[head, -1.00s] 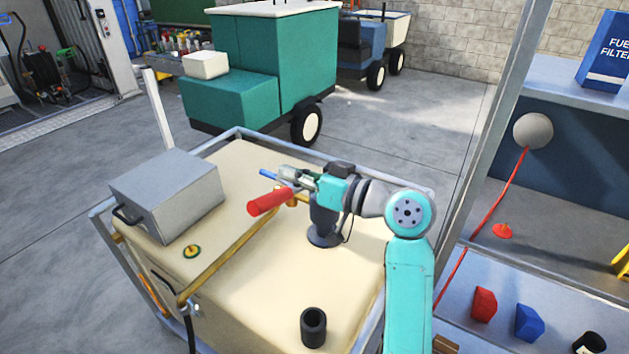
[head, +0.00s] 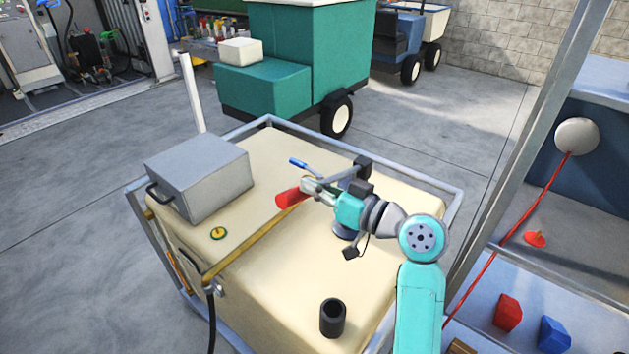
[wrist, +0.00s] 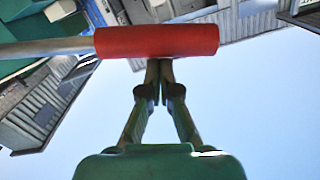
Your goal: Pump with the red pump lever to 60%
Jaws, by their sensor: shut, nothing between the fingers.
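The red pump lever's grip (head: 289,197) is a red cylinder over the cream tank top, left of the dark pump column. In the wrist view the red grip (wrist: 160,40) lies across the picture, with its pale metal rod running off to the left. My gripper (head: 311,186) is at the grip in the head view. In the wrist view my gripper (wrist: 160,66) has its two fingers closed together, tips at the lower edge of the grip. The fingers do not wrap around it; I cannot tell whether they touch. My wrist partly hides the pump column.
A grey box (head: 200,178) and a yellow-green cap (head: 218,233) sit on the cream tank (head: 285,285). A black cup (head: 333,318) stands at its front. A blue handle (head: 298,162) is behind the red grip. Grey frame rails edge the tank; a shelf post (head: 530,140) stands right.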

